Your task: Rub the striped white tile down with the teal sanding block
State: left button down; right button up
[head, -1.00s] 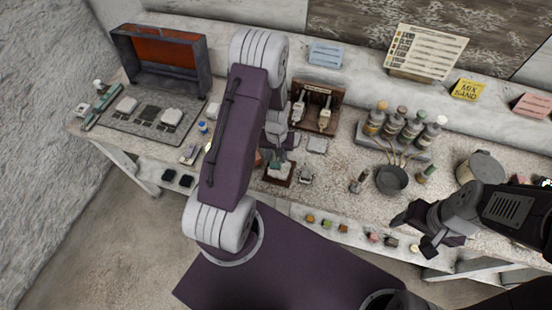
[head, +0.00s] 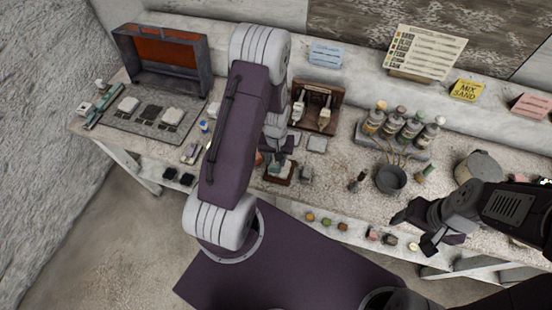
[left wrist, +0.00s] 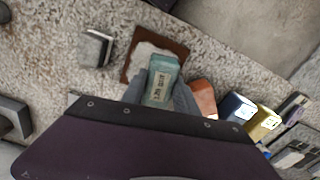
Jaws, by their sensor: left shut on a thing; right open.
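The teal sanding block (left wrist: 162,80) is held between the fingers of my left gripper (left wrist: 158,92), which is shut on it. The block has dark lettering on its upper face. It covers part of the white tile (left wrist: 143,56), which lies in a brown wooden tray (left wrist: 128,68). Whether block and tile touch, I cannot tell, and the tile's stripes are not clear. In the head view my left gripper (head: 277,157) is over the brown tray (head: 267,178), and my arm partly hides this spot. My right gripper (head: 415,231) is open and empty by the bench's front edge.
A small grey-white block (left wrist: 95,48) stands beside the tray. An orange-brown item (left wrist: 203,98), a dark blue one (left wrist: 237,107) and a yellow one (left wrist: 264,121) stand on the other side. Further right are several bottles (head: 398,127) and a dark bowl (head: 390,179).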

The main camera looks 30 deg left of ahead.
pick_arm(q)
jog(key=shift+f+b, duration=0.5)
jog(key=shift+f, duration=0.1)
jog(key=shift+s+r, duration=0.1)
jog(key=shift+s+d, duration=0.25)
jog(key=shift+s, duration=0.15)
jog(key=shift+s+d, duration=0.2)
jog(key=shift+s, duration=0.3)
jog(key=shift+w+a+p, duration=0.15)
jog(key=shift+w+a, duration=0.25)
jog(key=shift+w, duration=0.45)
jog(key=shift+w+a+p, duration=0.15)
jog(key=shift+w+a, duration=0.2)
jog(key=shift+w, duration=0.45)
jog(key=shift+w+a, duration=0.1)
jog(key=shift+w, duration=0.2)
